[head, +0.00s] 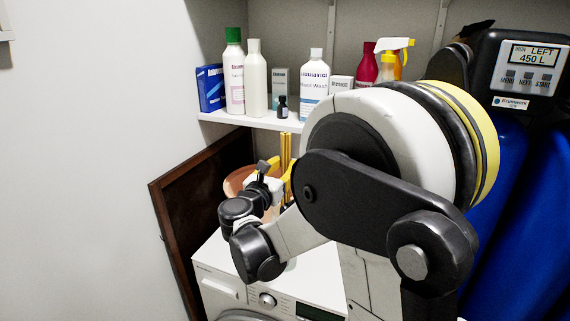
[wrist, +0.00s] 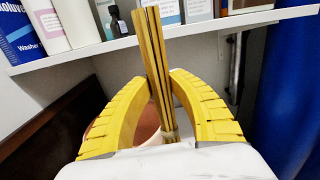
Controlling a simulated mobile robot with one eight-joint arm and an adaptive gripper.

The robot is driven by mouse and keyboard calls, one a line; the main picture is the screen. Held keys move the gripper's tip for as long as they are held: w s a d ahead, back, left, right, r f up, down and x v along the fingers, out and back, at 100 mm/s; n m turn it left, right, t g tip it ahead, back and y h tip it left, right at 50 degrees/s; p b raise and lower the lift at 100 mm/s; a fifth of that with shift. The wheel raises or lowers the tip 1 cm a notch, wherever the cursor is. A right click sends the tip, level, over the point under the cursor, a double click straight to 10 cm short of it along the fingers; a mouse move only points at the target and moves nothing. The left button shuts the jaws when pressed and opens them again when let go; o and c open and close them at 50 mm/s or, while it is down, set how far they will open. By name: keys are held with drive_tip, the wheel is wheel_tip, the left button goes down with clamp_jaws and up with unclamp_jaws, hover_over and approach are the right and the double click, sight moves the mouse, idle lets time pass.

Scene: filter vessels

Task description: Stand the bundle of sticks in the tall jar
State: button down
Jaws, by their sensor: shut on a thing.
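The bundle of sticks (wrist: 153,50) is a tight group of long yellow-brown sticks, upright with a slight tilt in the wrist view. Its upper ends also show in the head view (head: 286,148). My gripper (wrist: 161,84) has its yellow fingers closed around the bundle from both sides; in the head view it (head: 286,178) is mostly hidden by my arm. I cannot make out the tall jar for certain in either view. A round terracotta-coloured vessel (head: 238,182) is behind my gripper, partly covered; its height is hidden.
A white shelf (head: 250,121) with several bottles and boxes is behind and above the bundle. A white washing machine (head: 215,268) is below my gripper. A dark framed board (head: 175,215) leans at the left. Blue tanks (head: 530,210) stand at the right.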

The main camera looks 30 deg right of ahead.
drive_tip(key=shift+f+b, duration=1.7)
drive_tip(key=shift+f, duration=0.6)
drive_tip(key=c, duration=1.1)
unclamp_jaws()
drive_tip(key=shift+c, duration=0.2)
drive_tip(key=shift+a, duration=0.15)
drive_tip(key=v, duration=1.1)
drive_tip(key=shift+s+a, duration=0.25)
drive_tip(key=shift+s, duration=0.05)
drive_tip(key=shift+f, duration=0.1)
